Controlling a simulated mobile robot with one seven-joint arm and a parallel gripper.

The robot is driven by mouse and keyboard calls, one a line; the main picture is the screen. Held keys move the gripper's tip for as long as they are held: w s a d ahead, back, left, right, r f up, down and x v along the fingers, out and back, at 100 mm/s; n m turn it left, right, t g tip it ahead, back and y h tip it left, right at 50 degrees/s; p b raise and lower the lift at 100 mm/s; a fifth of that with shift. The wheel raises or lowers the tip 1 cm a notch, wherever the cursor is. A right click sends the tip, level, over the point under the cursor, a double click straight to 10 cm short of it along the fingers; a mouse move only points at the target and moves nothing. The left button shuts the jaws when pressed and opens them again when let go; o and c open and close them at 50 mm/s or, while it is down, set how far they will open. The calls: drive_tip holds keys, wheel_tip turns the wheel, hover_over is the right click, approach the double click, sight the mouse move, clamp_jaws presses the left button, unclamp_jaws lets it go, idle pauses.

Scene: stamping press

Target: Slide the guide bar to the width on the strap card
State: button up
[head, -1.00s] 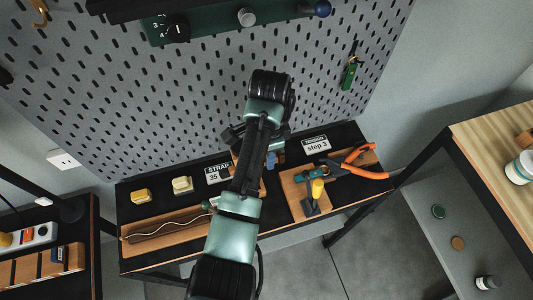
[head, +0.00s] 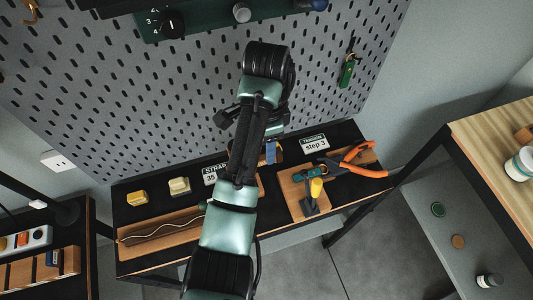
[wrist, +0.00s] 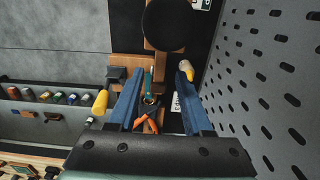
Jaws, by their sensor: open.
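The strap card (head: 215,173), reading STRAP 35, stands at the back of the black bench; my arm partly covers its right side. My gripper (head: 270,152) is mostly hidden behind my arm in the head view; one blue fingertip shows against a wooden part. In the wrist view my gripper (wrist: 157,76) is open, with its blue fingers apart and nothing visible held between them. A round black part (wrist: 170,24) and wooden pieces (wrist: 124,60) lie beyond the fingers. I cannot make out the guide bar for certain; my arm covers the bench area beside the strap card.
The tension card (head: 314,143) reads step 3. The pegboard (head: 130,110) rises close behind.

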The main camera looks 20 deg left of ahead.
wheel_tip(320, 180, up, 8)
drive_tip(key=p, duration=0.7)
drive_tip(key=shift+f, duration=0.2)
